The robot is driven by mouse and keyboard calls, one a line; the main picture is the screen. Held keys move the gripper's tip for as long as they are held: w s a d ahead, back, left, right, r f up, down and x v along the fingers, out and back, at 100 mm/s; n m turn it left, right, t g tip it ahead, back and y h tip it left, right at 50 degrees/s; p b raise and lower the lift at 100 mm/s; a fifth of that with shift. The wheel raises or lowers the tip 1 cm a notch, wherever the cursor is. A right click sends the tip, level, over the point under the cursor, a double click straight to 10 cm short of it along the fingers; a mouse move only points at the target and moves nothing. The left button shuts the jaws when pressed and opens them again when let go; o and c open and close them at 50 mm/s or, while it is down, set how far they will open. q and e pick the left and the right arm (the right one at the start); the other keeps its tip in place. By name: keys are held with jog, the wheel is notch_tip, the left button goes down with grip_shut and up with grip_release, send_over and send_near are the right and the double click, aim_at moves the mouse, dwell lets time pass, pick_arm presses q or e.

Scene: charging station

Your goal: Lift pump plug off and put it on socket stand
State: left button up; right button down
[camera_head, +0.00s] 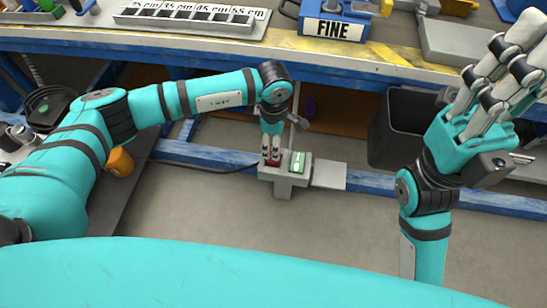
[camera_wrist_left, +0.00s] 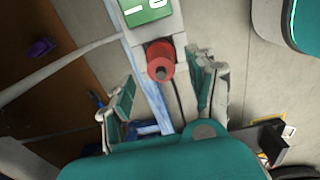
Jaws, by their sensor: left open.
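A grey stand (camera_head: 291,184) is low in front of the blue bench. It carries a green-topped block (camera_head: 298,161), whose top also shows in the left wrist view (camera_wrist_left: 148,10). The red plug (camera_head: 273,161) is at the left part of this stand. In the left wrist view the red plug (camera_wrist_left: 160,53) is a round red piece beside the green block. My left gripper (camera_head: 271,152) points down over the plug. Its fingers (camera_wrist_left: 165,88) are apart on either side, not closed on it. My right gripper (camera_head: 505,75) is raised at the right, fingers extended and empty.
The blue bench edge (camera_head: 350,80) runs behind and above the stand. A dark bin (camera_head: 393,125) stands to the right, under my right arm. A cable (camera_head: 205,169) runs left from the stand. The grey floor (camera_head: 345,225) in front is clear.

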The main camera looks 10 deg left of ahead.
pick_arm(q)
notch_tip(320, 180, down, 4)
jog(key=shift+f+b, duration=0.1)
jog(key=shift+b, duration=0.75)
grip_shut()
